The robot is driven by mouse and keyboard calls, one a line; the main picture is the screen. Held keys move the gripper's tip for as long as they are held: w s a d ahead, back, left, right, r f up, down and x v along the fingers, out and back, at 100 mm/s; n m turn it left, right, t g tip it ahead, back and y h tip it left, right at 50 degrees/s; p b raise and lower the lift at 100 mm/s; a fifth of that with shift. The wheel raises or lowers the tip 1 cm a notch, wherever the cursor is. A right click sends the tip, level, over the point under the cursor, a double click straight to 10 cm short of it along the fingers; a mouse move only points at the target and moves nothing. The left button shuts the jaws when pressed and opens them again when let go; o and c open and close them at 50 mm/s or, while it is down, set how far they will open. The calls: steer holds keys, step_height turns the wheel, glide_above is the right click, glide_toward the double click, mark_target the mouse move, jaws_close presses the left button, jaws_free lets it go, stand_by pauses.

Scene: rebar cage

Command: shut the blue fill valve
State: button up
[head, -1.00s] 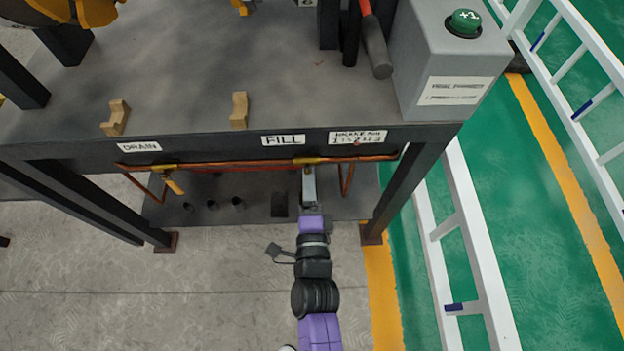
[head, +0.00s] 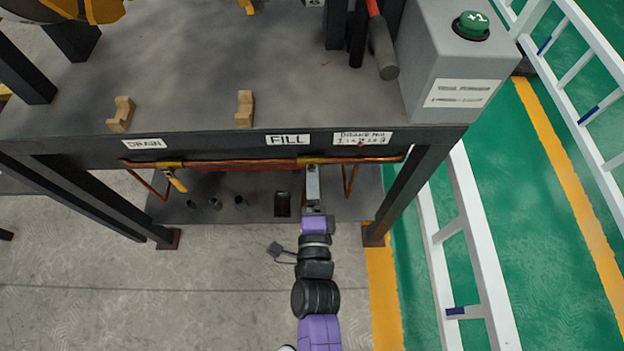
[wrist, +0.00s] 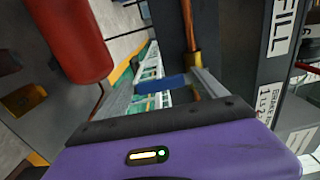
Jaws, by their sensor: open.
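The blue fill valve handle (wrist: 160,84) shows in the wrist view as a short blue bar between the two fingers of my gripper (wrist: 168,86). The fingers are apart, one on each side of the bar; I cannot tell whether either touches it. The brass valve body (wrist: 194,62) is just beyond the right finger, on a copper pipe (wrist: 191,25). In the head view my gripper (head: 312,170) reaches under the bench edge below the FILL label (head: 288,140), at the brass fitting (head: 311,160). The blue handle is hidden there by my gripper.
A yellow-handled valve (head: 176,182) hangs on the left under the DRAIN label (head: 145,143). The copper pipe runs along the bench front (head: 220,151). A bench leg (head: 408,195) stands right of my arm. A red cylinder (wrist: 75,40) is at upper left in the wrist view.

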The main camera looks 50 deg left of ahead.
steer(key=v, duration=0.7)
steer(key=shift+s+d, duration=0.25)
steer(key=shift+s, duration=0.05)
stand_by(0.4)
steer(key=s+d+r+n+t+h, duration=0.15)
steer(key=d+r+n, duration=0.3)
steer(key=d, duration=0.55)
steer(key=d+r+n+t+h, duration=0.25)
steer(key=d+n, duration=0.25)
steer(key=d, duration=0.6)
steer(key=s+d+r+m+h, duration=0.1)
steer(key=s+d+r+h, duration=0.2)
steer(key=s+d+h, duration=0.45)
steer(key=s+d+r+h, duration=0.25)
steer(key=s+d, duration=0.25)
steer(key=d, duration=0.6)
step_height(320, 180, up, 21)
steer(key=p, duration=2)
steer(key=shift+d+g+p, duration=0.3)
steer(key=shift+g, duration=0.1)
